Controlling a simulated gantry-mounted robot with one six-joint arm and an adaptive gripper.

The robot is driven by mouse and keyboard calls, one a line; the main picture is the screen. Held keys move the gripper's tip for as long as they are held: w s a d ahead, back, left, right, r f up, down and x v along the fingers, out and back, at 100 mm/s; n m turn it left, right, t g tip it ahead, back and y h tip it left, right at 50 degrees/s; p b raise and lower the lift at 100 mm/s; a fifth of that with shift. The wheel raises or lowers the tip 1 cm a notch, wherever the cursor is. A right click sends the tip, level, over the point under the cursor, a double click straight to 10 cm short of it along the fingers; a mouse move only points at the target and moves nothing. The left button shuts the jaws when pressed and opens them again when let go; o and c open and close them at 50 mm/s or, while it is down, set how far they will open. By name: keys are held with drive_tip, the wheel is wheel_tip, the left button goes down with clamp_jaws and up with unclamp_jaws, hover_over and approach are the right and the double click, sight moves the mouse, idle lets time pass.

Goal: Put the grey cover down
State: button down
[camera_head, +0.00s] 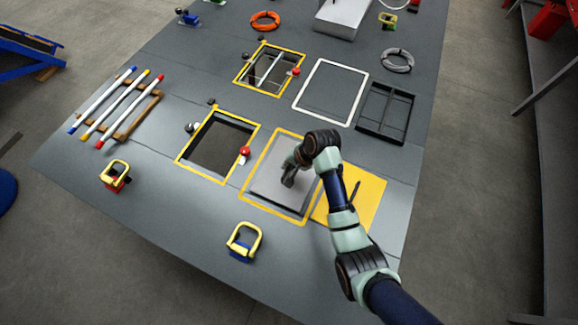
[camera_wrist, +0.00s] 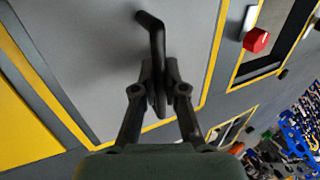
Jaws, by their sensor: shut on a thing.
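The grey cover (camera_head: 272,186) is a flat rectangular plate within a yellow outline (camera_head: 251,207) on the deck, left of a yellow panel. In the wrist view the grey cover (camera_wrist: 85,40) fills the upper left and middle, with a bent black handle (camera_wrist: 152,27) on it. My gripper (camera_head: 289,180) is over the cover. In the wrist view my gripper (camera_wrist: 160,88) is shut on the handle, one finger on each side. I cannot tell whether the cover rests on the deck or hangs just above it. My arm hides part of its right side.
The yellow panel (camera_head: 370,203) lies close on the right. An open yellow-edged hatch (camera_head: 218,145) with a red knob (camera_head: 245,151) is on the left. A white outline (camera_head: 331,91) and a dark tray (camera_head: 385,113) lie farther back. A yellow-handled blue block (camera_head: 243,242) stands near the front.

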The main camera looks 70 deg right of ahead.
drive_tip(key=shift+f, duration=0.5)
drive_tip(key=shift+r, duration=0.1)
drive_tip(key=c, duration=1.2)
unclamp_jaws()
drive_tip(key=p+v, duration=0.2)
drive_tip(key=v, duration=1)
drive_tip(key=shift+p, duration=0.4)
